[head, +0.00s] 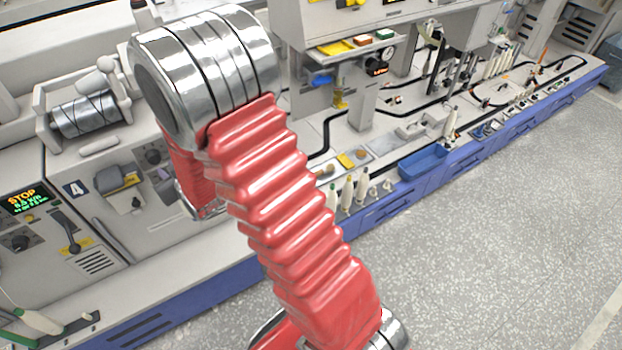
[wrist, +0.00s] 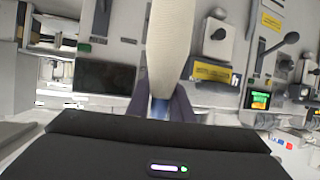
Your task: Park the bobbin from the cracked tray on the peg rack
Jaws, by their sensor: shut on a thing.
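In the wrist view my gripper (wrist: 159,108) is shut on a cream-coloured bobbin (wrist: 170,45). Its dark fingers close around the bobbin's narrow blue lower end, and the bobbin's top runs out of the picture. The gripper and the held bobbin do not show in the head view, where my red arm crosses the middle. Several cream bobbins (head: 347,190) stand upright near the machine's front edge, right of my arm. I cannot tell for sure which thing is the peg rack or the cracked tray.
A blue bin (head: 425,162) sits on the machine's front ledge. A control panel with a lit STOP display (head: 25,198) is at the left. Another pale bobbin (head: 38,321) lies tilted at the lower left. The speckled floor (head: 480,260) at the right is clear.

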